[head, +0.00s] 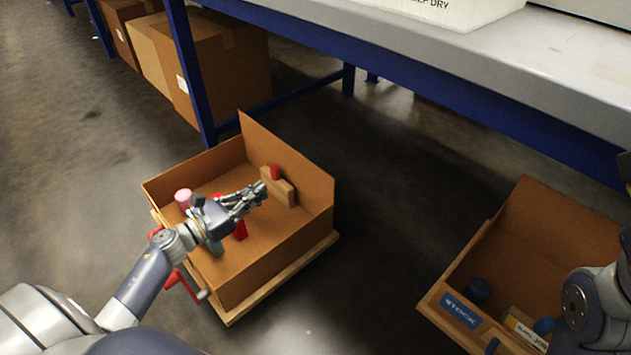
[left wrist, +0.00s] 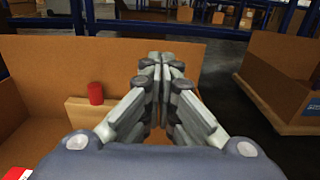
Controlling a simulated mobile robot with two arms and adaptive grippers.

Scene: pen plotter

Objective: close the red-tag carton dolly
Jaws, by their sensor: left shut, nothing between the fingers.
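An open brown carton (head: 275,262) sits on a wooden dolly (head: 262,298) at centre left in the head view. Its tall back wall or flap (head: 285,160) stands upright and also fills the left wrist view (left wrist: 45,60). A red part with a grey end (head: 183,284) shows at the dolly's near left side; I cannot tell whether it is the tag. My left gripper (head: 263,187) is shut and empty over the carton, fingers pointing toward the back wall; its fingertips also show in the left wrist view (left wrist: 161,58). My right gripper is not in view.
The carton holds a wooden block (head: 287,192), a red cylinder (head: 275,172) and a pink-topped item (head: 183,195). Another open carton (head: 535,235) with a blue STOCK label (head: 461,309) stands at right. A blue-legged bench (head: 450,95) runs behind. Floor between the cartons is clear.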

